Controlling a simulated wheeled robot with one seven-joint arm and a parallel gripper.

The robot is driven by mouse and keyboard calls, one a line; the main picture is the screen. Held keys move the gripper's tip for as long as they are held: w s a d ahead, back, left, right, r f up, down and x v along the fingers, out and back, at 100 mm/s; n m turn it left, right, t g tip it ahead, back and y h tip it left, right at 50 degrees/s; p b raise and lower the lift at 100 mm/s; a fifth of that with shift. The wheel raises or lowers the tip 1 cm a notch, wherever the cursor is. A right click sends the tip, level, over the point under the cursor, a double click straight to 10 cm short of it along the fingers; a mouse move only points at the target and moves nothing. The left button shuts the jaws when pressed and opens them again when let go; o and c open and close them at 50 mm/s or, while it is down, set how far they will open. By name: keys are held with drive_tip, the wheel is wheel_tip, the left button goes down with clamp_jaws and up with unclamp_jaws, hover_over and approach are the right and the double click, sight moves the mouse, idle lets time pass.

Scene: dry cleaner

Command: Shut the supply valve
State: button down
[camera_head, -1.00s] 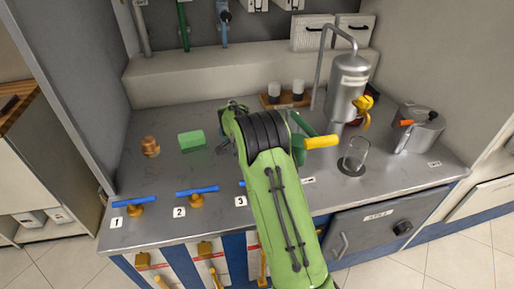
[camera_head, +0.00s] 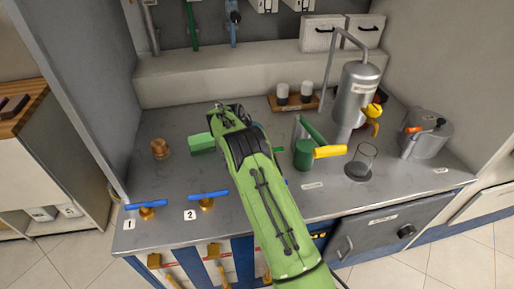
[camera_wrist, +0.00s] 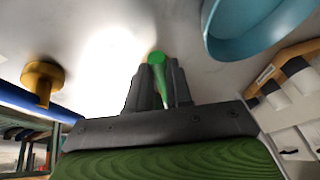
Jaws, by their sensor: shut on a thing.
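Blue-handled brass valves stand along the worktop's front edge: valve 1 (camera_head: 147,208) and valve 2 (camera_head: 206,199), with blue bars roughly parallel to the edge. Nothing readable marks one as the supply valve. In the wrist view a brass fitting (camera_wrist: 43,78) and blue bar (camera_wrist: 35,103) show at left. My gripper (camera_wrist: 160,82) is shut on a slim green part (camera_wrist: 156,62), whose round end shows between the fingers. What it belongs to is hidden. In the head view my arm covers the gripper; a short green strip (camera_head: 278,149) shows just right of it.
A green block (camera_head: 202,142) and copper piece (camera_head: 160,148) lie left of my arm.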

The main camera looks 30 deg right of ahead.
idle(0.3)
drive_tip(key=c, duration=1)
unclamp_jaws()
drive_tip(key=shift+c, duration=0.2)
drive_tip(key=p+v, duration=0.3)
drive_tip(key=v, duration=1.2)
drive_tip(key=shift+r+p, duration=0.35)
drive_tip(key=shift+p, duration=0.05)
drive_tip(key=shift+a+r, duration=0.1)
